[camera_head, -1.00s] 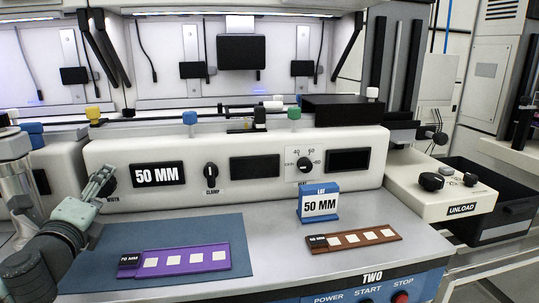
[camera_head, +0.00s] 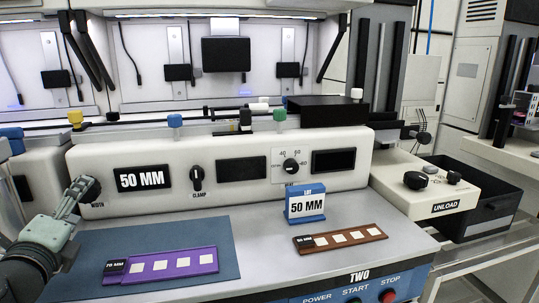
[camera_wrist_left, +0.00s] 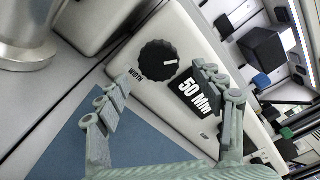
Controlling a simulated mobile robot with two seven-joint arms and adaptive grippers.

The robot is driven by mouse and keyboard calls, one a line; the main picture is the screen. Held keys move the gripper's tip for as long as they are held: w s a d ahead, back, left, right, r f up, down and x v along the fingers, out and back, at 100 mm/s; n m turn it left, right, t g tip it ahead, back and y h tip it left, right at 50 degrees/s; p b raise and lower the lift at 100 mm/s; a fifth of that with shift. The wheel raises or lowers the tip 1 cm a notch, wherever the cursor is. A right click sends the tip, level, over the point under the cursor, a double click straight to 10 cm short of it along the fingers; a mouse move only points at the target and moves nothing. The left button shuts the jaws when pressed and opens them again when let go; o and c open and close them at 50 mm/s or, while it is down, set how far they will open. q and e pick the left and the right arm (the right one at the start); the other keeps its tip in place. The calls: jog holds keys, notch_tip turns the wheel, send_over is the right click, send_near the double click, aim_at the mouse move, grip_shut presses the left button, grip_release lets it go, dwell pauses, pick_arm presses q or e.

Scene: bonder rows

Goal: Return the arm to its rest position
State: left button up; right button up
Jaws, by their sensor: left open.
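My left gripper (camera_head: 76,190) is at the left of the head view, in front of the machine's white panel (camera_head: 225,190). In the left wrist view, its two fingers (camera_wrist_left: 165,98) stand apart with nothing between them. The black WIDTH knob (camera_wrist_left: 158,57) lies beyond the fingertips there, and a gap shows between them. In the head view the knob (camera_head: 93,189) is partly covered by the gripper. The display (camera_head: 142,178) to its right reads 50 MM. My right gripper is not in view.
A purple strip carrier (camera_head: 170,267) lies on the blue mat (camera_head: 215,232). A brown carrier (camera_head: 340,238) lies on the bench right of it, below the blue LOT 50 MM sign (camera_head: 305,218). The UNLOAD unit (camera_head: 450,190) and a black bin (camera_head: 495,195) are at right.

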aim_at(86, 194)
pick_arm(q)
jog(key=v, duration=0.3)
jog(key=shift+s+d, duration=0.1)
jog(key=shift+s, duration=0.05)
jog(key=x, duration=0.7)
jog(key=shift+w, duration=0.35)
jog(key=n+b, duration=0.2)
jog(key=n, duration=0.2)
jog(key=shift+s+n, duration=0.1)
jog(key=shift+n, duration=0.3)
jog(key=n+b, duration=0.1)
jog(key=n, duration=0.2)
jog(key=n+b, duration=0.1)
jog(key=n, duration=0.3)
jog(key=n+b, duration=0.2)
jog(key=n, duration=0.2)
jog(key=shift+r, duration=0.25)
jog(key=n, duration=0.5)
jog(key=n+b, duration=0.1)
jog(key=n, duration=0.2)
jog(key=shift+s+a, duration=0.15)
jog(key=shift+a, duration=0.15)
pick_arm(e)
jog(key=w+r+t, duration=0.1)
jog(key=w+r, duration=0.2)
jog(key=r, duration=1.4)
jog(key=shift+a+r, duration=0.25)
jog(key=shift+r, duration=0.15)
